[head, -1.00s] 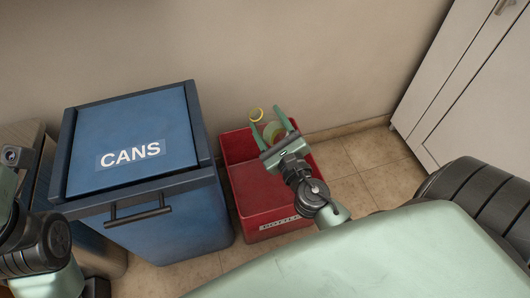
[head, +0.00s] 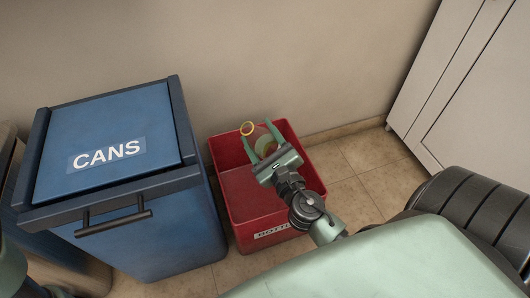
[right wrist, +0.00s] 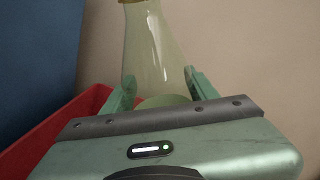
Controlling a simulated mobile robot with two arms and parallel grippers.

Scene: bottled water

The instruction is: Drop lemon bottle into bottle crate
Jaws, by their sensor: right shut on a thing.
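The lemon bottle (head: 265,147) is pale yellow-green and see-through, with a yellowish ring at its top. My right gripper (head: 257,132) is shut on it, one finger on each side. In the right wrist view the bottle (right wrist: 152,48) stands up between the fingers, its top cut off by the frame edge. The red bottle crate (head: 240,192) is below the gripper, on the floor against the wall. In the head view the bottle overlaps the crate's back part. I cannot tell how far it is above the crate floor. My left gripper is out of view.
A blue bin marked CANS (head: 180,225), with its lid closed, stands close to the crate's left. A brownish bin is partly visible at the far left. White cabinets (head: 470,80) stand at the right. Tiled floor (head: 355,185) is clear right of the crate.

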